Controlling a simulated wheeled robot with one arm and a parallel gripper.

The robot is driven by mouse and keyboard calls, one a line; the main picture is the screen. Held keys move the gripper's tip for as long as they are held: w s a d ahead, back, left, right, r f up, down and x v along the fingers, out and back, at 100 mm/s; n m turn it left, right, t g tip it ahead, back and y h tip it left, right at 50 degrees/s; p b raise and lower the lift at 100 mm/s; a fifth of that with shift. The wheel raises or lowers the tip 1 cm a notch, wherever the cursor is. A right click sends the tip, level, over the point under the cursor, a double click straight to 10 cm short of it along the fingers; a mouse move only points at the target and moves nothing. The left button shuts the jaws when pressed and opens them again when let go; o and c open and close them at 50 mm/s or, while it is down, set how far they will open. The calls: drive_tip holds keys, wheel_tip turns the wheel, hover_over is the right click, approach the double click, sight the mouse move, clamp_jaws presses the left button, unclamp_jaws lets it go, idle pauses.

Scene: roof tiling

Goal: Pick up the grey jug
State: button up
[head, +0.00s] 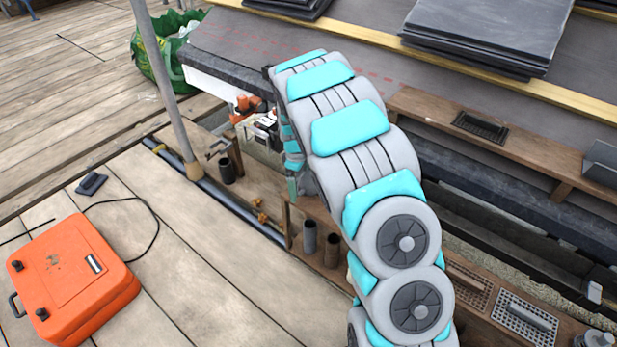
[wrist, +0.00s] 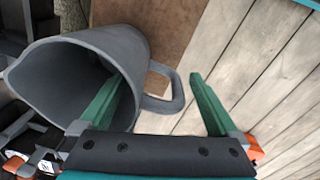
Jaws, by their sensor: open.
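The grey jug (wrist: 75,75) fills the left of the wrist view, its wide mouth and pouring lip facing the camera. Its loop handle (wrist: 176,92) sticks out to the right. My gripper (wrist: 156,78) is open, with two green fingers. The handle shows between them. The left finger overlaps the jug's mouth near the rim, and I cannot tell whether it is inside or in front. The right finger is clear of the handle, over the planks. In the head view my arm hides most of the jug and gripper.
A wooden ledge (head: 272,212) with dark cups runs below my arm. An orange case (head: 72,275) lies on the plank floor at left. A grey pole (head: 160,85) stands left of my arm. Slates (head: 480,35) are stacked on the roof at upper right.

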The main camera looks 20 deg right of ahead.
drive_tip(key=shift+f, duration=0.7)
clamp_jaws()
idle(0.3)
